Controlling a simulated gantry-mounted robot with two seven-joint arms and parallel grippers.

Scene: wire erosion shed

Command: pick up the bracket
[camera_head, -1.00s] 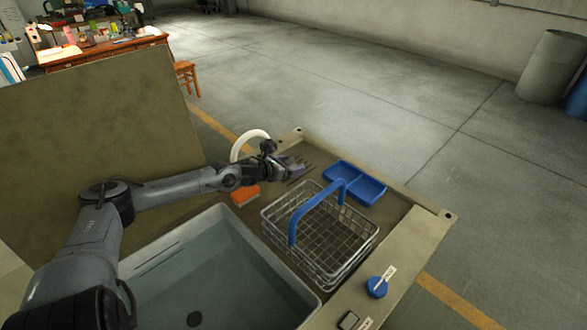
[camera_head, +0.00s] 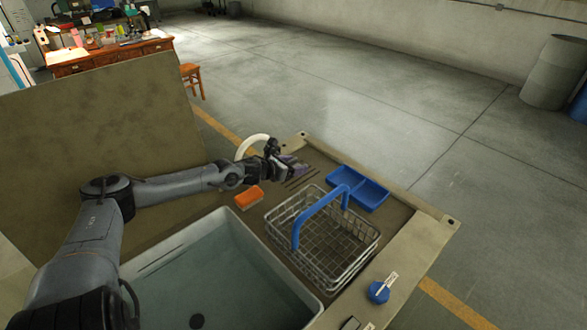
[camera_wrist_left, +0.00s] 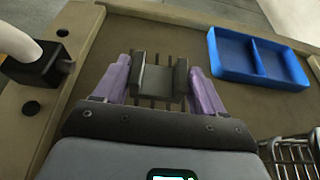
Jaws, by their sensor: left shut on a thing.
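The bracket (camera_wrist_left: 158,82) is a small dark grey U-shaped piece with two upright sides, seen in the left wrist view. My left gripper (camera_wrist_left: 160,76) is shut on it, with a purple finger against each side. In the head view my left gripper (camera_head: 287,169) is over the far part of the bench, left of the blue tray. The bracket is too small and dark there to make out clearly. How far it is above the bench I cannot tell. My right gripper is not in view.
Thin dark rods (camera_head: 301,178) lie beneath the gripper. Around it are the blue divided tray (camera_head: 371,197), an orange block (camera_head: 249,196), a wire basket (camera_head: 322,255) with a blue handle and a white curved hose (camera_head: 247,144). A water-filled basin (camera_head: 225,290) is nearer.

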